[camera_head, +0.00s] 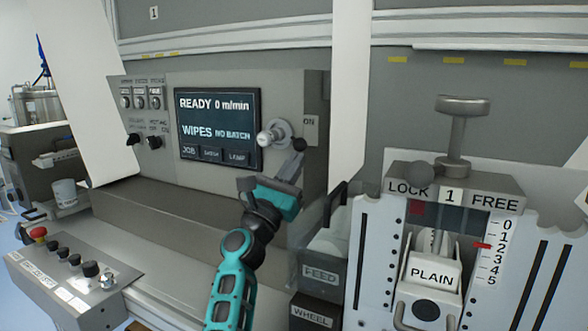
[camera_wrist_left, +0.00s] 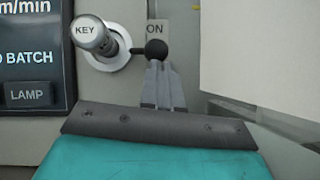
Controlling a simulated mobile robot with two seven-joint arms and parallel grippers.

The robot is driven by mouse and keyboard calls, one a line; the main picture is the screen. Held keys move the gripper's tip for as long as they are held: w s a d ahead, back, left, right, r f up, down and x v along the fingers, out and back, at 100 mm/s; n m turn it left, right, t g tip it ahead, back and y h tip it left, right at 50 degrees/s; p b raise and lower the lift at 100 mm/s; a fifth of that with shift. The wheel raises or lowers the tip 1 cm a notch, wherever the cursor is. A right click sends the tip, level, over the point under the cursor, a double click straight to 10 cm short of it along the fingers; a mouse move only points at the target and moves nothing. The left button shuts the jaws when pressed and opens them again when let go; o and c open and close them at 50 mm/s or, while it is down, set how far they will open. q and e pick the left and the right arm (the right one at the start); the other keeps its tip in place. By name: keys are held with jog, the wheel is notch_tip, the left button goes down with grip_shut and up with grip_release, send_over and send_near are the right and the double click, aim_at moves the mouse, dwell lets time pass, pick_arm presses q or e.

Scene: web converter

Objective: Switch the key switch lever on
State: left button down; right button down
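The key switch (camera_head: 272,135) is a silver knob on a pale round base at the right end of the grey panel. In the left wrist view the knob (camera_wrist_left: 93,38) reads KEY. Its short lever points right and ends in a black ball (camera_wrist_left: 156,49), just below the ON label (camera_wrist_left: 155,29). The ball also shows in the head view (camera_head: 300,145). My left gripper (camera_head: 292,165) is just below the ball, its fingers pointing up at it. In the wrist view the fingers (camera_wrist_left: 159,72) are together with nothing between them; I cannot tell whether they touch the ball. My right gripper is not in view.
A screen (camera_head: 217,128) reading READY 0 m/min and NO BATCH is left of the switch. A white web (camera_head: 348,90) hangs close on the right. A LOCK/FREE unit (camera_head: 452,190) stands farther right. A button box (camera_head: 75,275) is at lower left.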

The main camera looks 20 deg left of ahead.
pick_arm(q)
jog(key=shift+d+r+p, duration=0.35)
jog(key=shift+d+r, duration=0.1)
jog(key=shift+r, duration=0.15)
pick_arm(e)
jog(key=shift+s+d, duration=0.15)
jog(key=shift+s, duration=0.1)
pick_arm(q)
jog(key=shift+d+r, duration=0.1)
jog(key=shift+r, duration=0.05)
